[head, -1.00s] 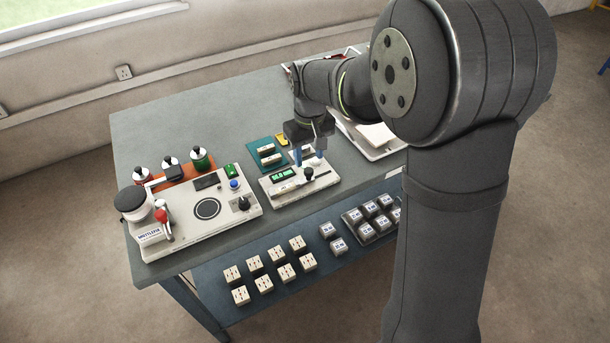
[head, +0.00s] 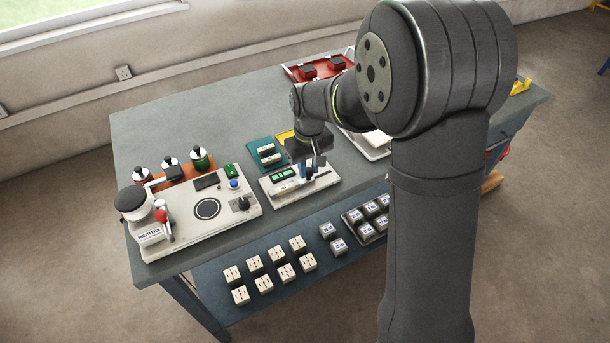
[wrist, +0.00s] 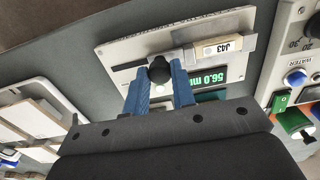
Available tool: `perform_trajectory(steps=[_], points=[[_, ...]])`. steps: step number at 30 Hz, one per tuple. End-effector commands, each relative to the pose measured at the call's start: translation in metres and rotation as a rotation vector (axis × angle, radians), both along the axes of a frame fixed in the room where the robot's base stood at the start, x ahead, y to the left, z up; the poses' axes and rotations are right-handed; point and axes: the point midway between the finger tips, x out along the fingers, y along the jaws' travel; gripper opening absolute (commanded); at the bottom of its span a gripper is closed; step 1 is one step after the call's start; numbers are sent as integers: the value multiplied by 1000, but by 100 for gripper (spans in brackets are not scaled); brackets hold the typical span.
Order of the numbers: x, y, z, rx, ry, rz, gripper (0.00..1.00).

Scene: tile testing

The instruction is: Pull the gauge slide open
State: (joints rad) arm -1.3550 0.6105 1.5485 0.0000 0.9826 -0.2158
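The gauge (head: 275,191) is a flat pale box at the table's front edge with a lit green display (head: 282,174). In the wrist view the gauge (wrist: 118,50) shows its display (wrist: 207,81) reading 56.0 mm, upside down. A round black knob (wrist: 159,69) stands on the gauge's slide, beside a dark slot. My gripper (head: 307,171) is down at the gauge. In the wrist view its blue fingers (wrist: 160,80) stand on both sides of the knob, close against it. A pale block marked J43 (wrist: 218,46) lies on the gauge beside the knob.
A white testing machine (head: 185,215) with a blue button stands left of the gauge. A teal tray (head: 258,145) with pale blocks is just behind it. A red tray (head: 300,75) lies at the back. Several tiles (head: 255,263) sit on the lower shelf.

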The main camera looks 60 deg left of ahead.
Motion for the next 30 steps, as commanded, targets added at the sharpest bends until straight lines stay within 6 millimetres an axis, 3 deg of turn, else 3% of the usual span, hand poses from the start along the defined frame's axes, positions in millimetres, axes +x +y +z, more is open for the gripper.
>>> perform_trajectory(steps=[30], points=[[13, 0, 0, 1, 0, 0, 7]])
